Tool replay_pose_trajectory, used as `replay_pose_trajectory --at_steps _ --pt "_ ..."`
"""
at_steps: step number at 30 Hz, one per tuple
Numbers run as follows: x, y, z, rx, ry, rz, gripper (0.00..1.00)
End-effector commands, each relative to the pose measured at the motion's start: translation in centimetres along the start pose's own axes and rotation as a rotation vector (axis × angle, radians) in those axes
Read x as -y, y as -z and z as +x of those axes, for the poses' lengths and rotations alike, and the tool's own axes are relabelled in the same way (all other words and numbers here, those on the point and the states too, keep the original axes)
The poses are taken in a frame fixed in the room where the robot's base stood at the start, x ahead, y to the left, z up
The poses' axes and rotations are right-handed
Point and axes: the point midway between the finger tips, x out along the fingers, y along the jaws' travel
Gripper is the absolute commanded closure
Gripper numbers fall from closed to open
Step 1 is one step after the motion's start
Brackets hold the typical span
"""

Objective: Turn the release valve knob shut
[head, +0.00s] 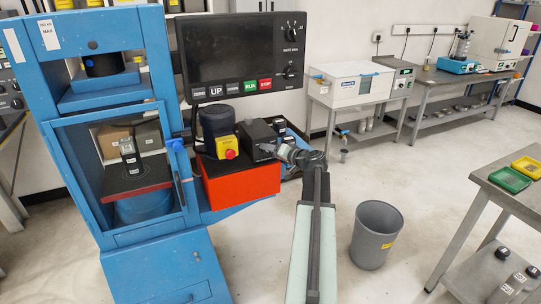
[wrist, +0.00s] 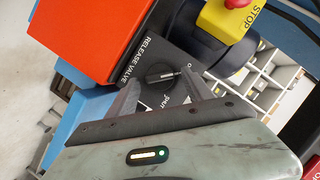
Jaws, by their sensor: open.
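The release valve knob (wrist: 160,73) is a round black knob with a pale pointer mark, on a black panel (wrist: 148,50) lettered RELEASE VALVE and SHUT. A partly covered label starting with O is beside it. My gripper (wrist: 160,86) is open, with its two dark fingers pointing at the knob, one toward each side. I cannot tell whether they touch it. In the head view my gripper (head: 281,150) is at the right side of the black valve box (head: 256,138); the knob cannot be made out there.
A yellow stop box with a red button (head: 227,147) and an orange-red housing (head: 240,183) are close by. The blue press (head: 70,190) stands left, with a control display (head: 240,50) above. A grey bin (head: 376,235) stands on the floor at right.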

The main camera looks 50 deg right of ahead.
Motion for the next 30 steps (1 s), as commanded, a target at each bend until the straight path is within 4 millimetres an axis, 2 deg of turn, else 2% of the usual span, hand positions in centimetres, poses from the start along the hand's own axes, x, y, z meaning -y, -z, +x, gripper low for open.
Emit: replay_pose_trajectory --at_steps 6,8,12,13,14,23,30 --pt "0.09 -0.02 0.19 0.0 0.0 0.0 0.4" --pt "0.09 -0.03 0.19 0.001 0.0 0.0 0.54" --pt "0.11 -0.05 0.2 0.001 0.001 0.0 0.93" --pt "0.12 -0.06 0.2 0.001 0.001 0.0 1.0" --pt "0.62 -0.63 0.11 0.003 0.002 -0.001 1.0" --pt "0.14 -0.37 0.43 0.005 0.022 0.04 1.0" --pt "-0.24 -0.55 0.56 0.006 0.078 0.176 1.0"
